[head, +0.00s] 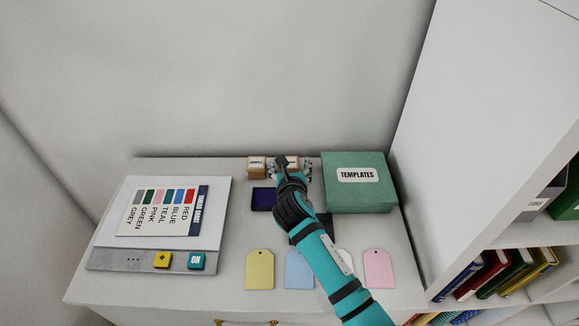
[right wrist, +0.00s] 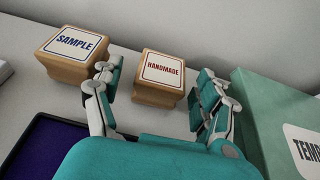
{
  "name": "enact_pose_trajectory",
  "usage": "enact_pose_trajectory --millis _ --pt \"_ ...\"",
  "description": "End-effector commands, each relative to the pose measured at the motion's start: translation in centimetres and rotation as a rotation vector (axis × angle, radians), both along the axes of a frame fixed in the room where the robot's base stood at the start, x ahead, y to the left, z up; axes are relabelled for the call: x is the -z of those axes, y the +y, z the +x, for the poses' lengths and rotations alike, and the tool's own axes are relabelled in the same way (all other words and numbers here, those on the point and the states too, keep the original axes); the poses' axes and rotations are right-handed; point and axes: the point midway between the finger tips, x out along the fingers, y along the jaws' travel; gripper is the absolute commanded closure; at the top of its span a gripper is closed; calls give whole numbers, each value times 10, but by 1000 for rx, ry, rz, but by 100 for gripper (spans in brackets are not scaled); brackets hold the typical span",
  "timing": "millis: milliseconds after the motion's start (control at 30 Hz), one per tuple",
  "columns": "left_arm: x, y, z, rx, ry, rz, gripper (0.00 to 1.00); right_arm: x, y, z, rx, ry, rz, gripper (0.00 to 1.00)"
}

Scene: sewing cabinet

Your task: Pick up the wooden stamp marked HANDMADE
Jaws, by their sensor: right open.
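The wooden stamp marked HANDMADE (right wrist: 161,78) stands upright near the back of the cabinet top. Its white top label has red lettering. In the right wrist view it sits between the open fingers of my right gripper (right wrist: 158,104), a little beyond them, with no clear contact. In the head view my right gripper (head: 292,168) reaches over the stamp and hides most of it. A second wooden stamp, marked SAMPLE (right wrist: 77,51), stands to its left and shows in the head view too (head: 257,168). My left gripper is out of view.
A green TEMPLATES box (head: 358,198) stands close to the right of my gripper. A dark ink pad (head: 263,199) lies in front of the stamps. Coloured tags, including a yellow one (head: 259,270), lie at the front. A device with a colour chart (head: 160,215) is on the left.

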Motion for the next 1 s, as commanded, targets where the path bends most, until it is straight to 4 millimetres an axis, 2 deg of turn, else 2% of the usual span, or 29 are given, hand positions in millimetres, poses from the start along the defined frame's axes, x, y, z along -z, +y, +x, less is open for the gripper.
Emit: enact_pose_trajectory --millis 167,633,1000 --pt "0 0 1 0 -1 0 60 0 0 0 0 -1 0 25" --pt "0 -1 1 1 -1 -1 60 0 0 0 0 -1 -1 86" --pt "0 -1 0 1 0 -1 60 -7 0 1 0 -5 -1 86"
